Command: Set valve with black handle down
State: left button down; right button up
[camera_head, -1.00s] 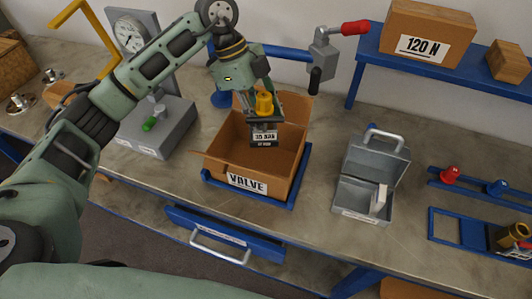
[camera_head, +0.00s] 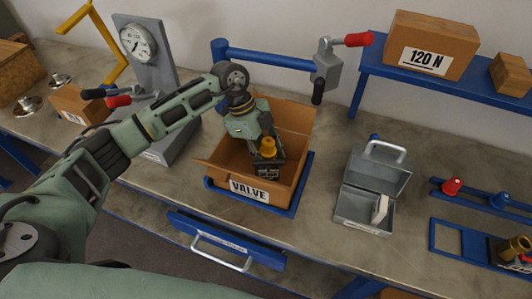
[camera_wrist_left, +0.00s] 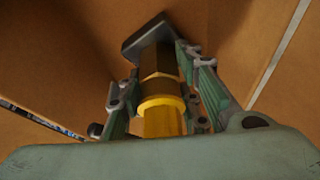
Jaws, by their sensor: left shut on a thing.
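My left gripper (camera_head: 262,143) is shut on a yellow-brass valve (camera_head: 268,147) inside the open cardboard box labelled VALVE (camera_head: 249,190). In the left wrist view, the brass body of the valve (camera_wrist_left: 160,95) sits between the fingers, with a dark grey block (camera_wrist_left: 148,38) at its far end. A small black knob (camera_wrist_left: 95,130) shows beside the left finger; I cannot tell whether it belongs to the valve. The box walls surround the gripper. Whether the valve touches the box floor is hidden. My right gripper is not in view.
The box stands on a blue tray (camera_head: 290,212). A grey open case (camera_head: 360,208) is to its right. A blue pipe (camera_head: 268,58) with a grey fitting (camera_head: 327,66) runs behind the box.

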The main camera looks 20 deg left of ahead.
pick_arm(q)
jog(key=shift+w, duration=0.1)
jog(key=c, duration=1.7)
grip_release()
jog(key=shift+f, duration=0.1)
jog(key=o, duration=0.4)
jog(key=shift+o, duration=0.2)
jog(key=b+v, duration=0.3)
jog(key=v, duration=0.9)
